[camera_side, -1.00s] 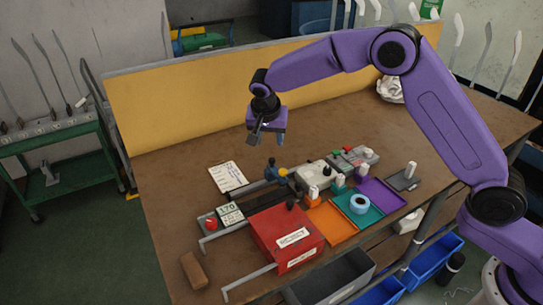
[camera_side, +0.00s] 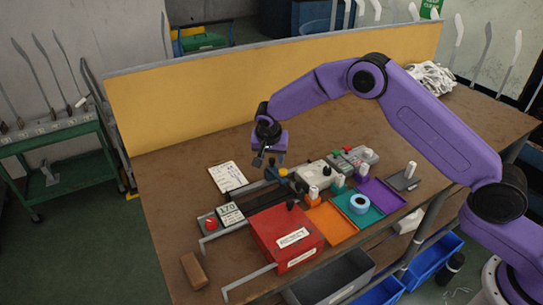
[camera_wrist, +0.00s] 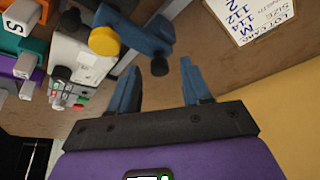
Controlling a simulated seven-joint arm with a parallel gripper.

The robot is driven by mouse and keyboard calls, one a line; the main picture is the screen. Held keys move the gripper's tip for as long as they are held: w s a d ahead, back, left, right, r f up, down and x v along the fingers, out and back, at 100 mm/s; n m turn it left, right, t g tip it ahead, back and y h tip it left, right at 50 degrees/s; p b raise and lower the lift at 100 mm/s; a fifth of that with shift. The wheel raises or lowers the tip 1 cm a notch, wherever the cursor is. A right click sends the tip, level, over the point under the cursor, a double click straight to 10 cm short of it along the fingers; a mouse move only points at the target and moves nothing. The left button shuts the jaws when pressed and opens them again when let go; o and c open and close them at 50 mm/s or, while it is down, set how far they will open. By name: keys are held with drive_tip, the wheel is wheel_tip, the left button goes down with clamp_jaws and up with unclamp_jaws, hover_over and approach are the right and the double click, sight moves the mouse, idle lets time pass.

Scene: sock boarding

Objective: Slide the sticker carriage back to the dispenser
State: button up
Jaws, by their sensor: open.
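A dark blue piece with a yellow knob (camera_side: 282,172), which looks like the sticker carriage, sits by the dark rail (camera_side: 255,187) in the side view. In the wrist view the blue piece (camera_wrist: 145,38) shows just ahead of my fingertips, with the yellow knob (camera_wrist: 104,41) at its left. A white box (camera_side: 314,174), perhaps the dispenser, stands just right of it; it also shows in the wrist view (camera_wrist: 72,50). My gripper (camera_side: 270,160) is open and empty, just above the blue piece. I cannot tell whether they touch.
A red box (camera_side: 270,238) stands in front of the rail. Orange, teal (camera_side: 345,205) and purple trays lie to the right. A written card (camera_side: 228,177) lies behind left, and a small display unit (camera_side: 231,216) stands left.

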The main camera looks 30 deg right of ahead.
clamp_jaws()
drive_tip(key=d, duration=1)
drive_tip(key=shift+d, duration=0.15)
drive_tip(key=shift+c, duration=0.3)
unclamp_jaws()
drive_tip(key=shift+o, duration=0.3)
drive_tip(key=v, duration=1.7)
drive_tip(key=shift+r, duration=0.2)
